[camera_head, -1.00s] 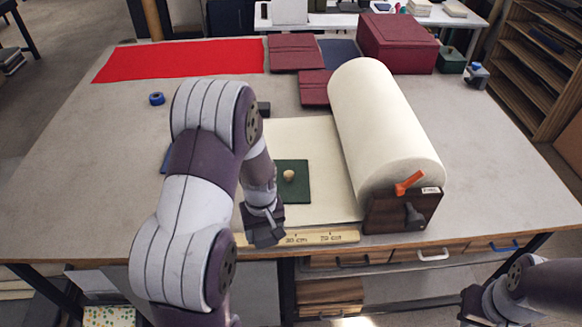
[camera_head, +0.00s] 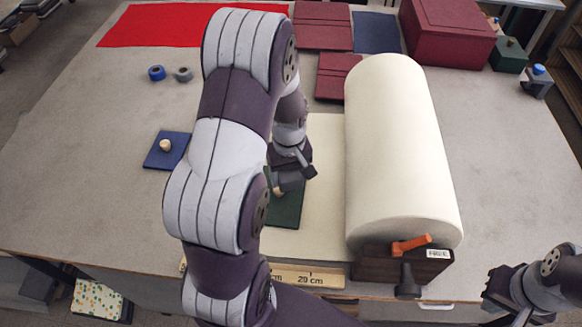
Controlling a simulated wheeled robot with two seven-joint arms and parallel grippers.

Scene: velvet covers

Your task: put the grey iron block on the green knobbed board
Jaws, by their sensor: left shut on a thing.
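The green knobbed board (camera_head: 286,213) lies on the cream sheet left of the big roll, partly hidden by my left arm. My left gripper (camera_head: 289,177) is over the far part of the board, shut on a small grey piece, apparently the grey iron block (camera_head: 288,182). The fingers and arm hide most of it, and I cannot tell whether it touches the board. My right gripper (camera_head: 497,292) is at the lower right, beyond the table's front edge; its fingers are unclear.
A cream roll (camera_head: 400,150) in a wooden holder (camera_head: 380,267) stands right of the board. A wooden ruler (camera_head: 310,276) lies along the front edge. A blue knobbed board (camera_head: 167,150) and two rings (camera_head: 157,73) are at left. The table's left side is mostly clear.

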